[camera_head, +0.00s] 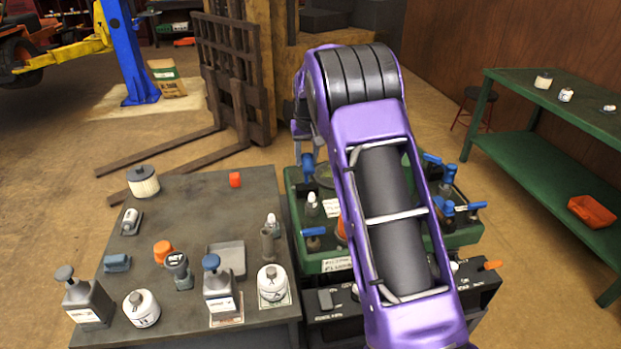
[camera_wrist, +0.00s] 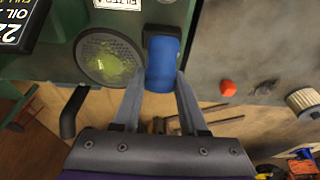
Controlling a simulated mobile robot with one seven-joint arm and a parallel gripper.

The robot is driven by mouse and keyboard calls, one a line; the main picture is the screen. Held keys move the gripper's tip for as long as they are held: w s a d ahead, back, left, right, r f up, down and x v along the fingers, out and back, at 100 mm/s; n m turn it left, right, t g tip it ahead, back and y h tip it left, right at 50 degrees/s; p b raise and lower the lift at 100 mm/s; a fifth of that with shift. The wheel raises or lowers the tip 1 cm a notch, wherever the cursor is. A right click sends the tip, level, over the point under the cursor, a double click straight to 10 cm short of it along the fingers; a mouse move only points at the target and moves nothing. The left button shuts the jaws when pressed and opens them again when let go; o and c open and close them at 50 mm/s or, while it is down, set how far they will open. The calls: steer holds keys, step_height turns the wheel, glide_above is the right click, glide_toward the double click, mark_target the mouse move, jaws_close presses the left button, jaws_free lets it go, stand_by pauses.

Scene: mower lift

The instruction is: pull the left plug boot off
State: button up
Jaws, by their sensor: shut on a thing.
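A blue, rounded boot (camera_wrist: 162,65) with a dark end stands at the edge of the green machine in the wrist view. It also shows in the head view (camera_head: 308,171), at the machine's far left corner. My gripper (camera_wrist: 161,82) has one finger on each side of the blue boot and is shut on it. In the head view my gripper is partly hidden behind my purple arm, which covers the middle of the green machine (camera_head: 340,267). I cannot tell whether the boot is still seated, as its lower end is hidden.
A round mesh screen (camera_wrist: 109,58) sits close beside the boot. A dark bent pipe (camera_wrist: 70,112) sticks out near my left finger. A grey table (camera_head: 185,195) with bottles and jars stands left of the machine; a green bench (camera_head: 530,140) stands right.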

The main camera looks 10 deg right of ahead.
steer(key=shift+w+f+p, duration=0.15)
steer(key=shift+w+p, duration=0.1)
steer(key=shift+w, duration=0.75)
steer(key=shift+w+f+p, duration=0.1)
steer(key=shift+w+p, duration=0.15)
steer(key=shift+w, duration=0.75)
steer(key=o, duration=0.8)
steer(key=shift+o, duration=0.2)
steer(key=shift+s, duration=0.1)
steer(key=w+v, duration=0.1)
steer(key=v, duration=0.5)
steer(key=shift+w+r, duration=0.25)
steer(key=shift+r, duration=0.3)
steer(key=s+v, duration=0.2)
steer(key=v, duration=1.4)
steer(key=shift+f, duration=0.2)
